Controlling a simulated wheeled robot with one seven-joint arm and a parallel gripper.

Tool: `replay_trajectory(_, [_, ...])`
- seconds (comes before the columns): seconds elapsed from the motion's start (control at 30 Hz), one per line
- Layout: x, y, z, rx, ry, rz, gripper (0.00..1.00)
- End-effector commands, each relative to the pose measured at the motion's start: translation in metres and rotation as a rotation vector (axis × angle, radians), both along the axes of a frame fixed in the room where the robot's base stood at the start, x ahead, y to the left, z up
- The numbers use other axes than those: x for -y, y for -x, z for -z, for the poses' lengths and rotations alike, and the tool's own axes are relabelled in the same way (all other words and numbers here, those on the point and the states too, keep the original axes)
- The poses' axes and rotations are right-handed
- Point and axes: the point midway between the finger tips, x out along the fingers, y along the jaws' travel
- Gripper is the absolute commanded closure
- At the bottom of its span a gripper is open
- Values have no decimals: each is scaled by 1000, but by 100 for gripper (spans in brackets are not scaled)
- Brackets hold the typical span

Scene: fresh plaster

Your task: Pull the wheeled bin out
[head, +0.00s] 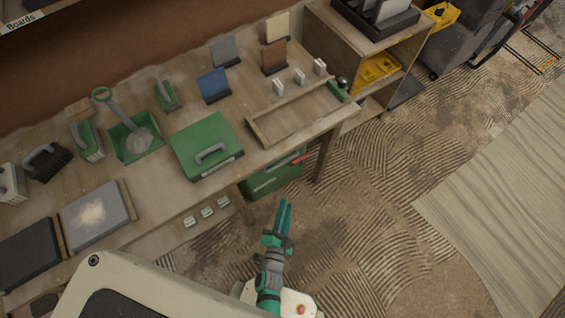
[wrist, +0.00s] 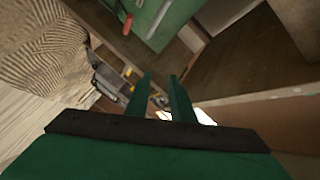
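A green bin (head: 272,180), which I take for the wheeled bin, stands under the workbench near its right leg, with a red handle (head: 301,158) on its front. The bench top hides its upper part, and I cannot see its wheels. In the wrist view the bin (wrist: 165,18) is at the top, with the red handle (wrist: 127,25) at its left. My gripper (head: 285,204) is in front of the bench, apart from the bin and handle. In the wrist view its two green fingers (wrist: 161,78) are spread with nothing between them.
The workbench (head: 158,196) carries a green case (head: 205,145), trowels and a wooden tray (head: 295,112). Its leg (head: 324,155) stands right of the bin. A shelf unit (head: 345,40) is beyond. Ridged floor (head: 370,225) in front is open, with a pale board (head: 500,190) at right.

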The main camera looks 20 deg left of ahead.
Motion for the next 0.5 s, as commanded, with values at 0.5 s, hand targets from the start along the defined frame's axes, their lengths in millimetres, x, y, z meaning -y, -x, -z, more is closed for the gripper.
replay_trajectory(0.5, [-72,-105,82,-64,-421,67,78])
